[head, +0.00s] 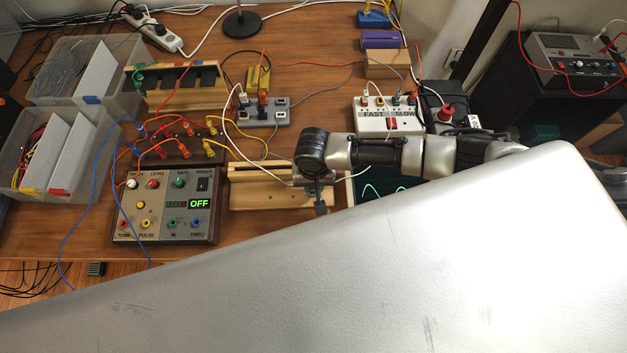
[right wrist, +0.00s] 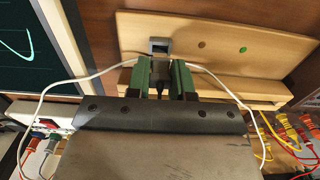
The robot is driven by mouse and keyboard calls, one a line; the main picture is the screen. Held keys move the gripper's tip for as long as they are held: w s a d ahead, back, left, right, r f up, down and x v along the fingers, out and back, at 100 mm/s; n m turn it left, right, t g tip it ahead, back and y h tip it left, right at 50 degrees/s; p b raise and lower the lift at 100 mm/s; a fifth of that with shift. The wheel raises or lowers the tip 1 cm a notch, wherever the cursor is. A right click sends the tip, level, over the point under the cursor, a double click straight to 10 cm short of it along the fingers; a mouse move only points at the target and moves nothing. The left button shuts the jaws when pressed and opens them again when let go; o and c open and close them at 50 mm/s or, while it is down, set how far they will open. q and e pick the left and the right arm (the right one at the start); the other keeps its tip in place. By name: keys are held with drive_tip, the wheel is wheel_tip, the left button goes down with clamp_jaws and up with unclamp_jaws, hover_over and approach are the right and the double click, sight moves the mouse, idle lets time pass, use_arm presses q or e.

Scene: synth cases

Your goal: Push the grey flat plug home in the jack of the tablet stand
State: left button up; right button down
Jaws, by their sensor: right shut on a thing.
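The tablet stand (head: 250,196) is a light wooden stand at the table's front, and its back board (right wrist: 285,40) shows in the right wrist view. The jack (right wrist: 159,42) is a small grey-framed socket with a dark opening on that board. My right gripper (right wrist: 161,72) has green fingers, shut on the grey plug (right wrist: 160,68), just in front of the jack. The plug is mostly hidden between the fingers; I cannot tell whether its tip touches the jack. In the head view my right gripper (head: 319,207) is at the stand's right end. My left gripper is not in view.
A white cable (right wrist: 228,88) loops past both sides of the fingers. A control box (head: 165,205) reading OFF stands left of the stand, and a dark screen (head: 385,190) right of it. A large pale grey surface hides the lower right of the head view.

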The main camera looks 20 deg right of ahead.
drive_tip(key=shift+p, duration=0.35)
drive_tip(key=shift+f+b, duration=0.7)
drive_tip(key=shift+f, duration=0.45)
drive_tip(key=c, duration=0.9)
unclamp_jaws()
drive_tip(key=shift+r, duration=0.1)
wheel_tip(320, 180, up, 11)
drive_tip(key=shift+f, duration=0.15)
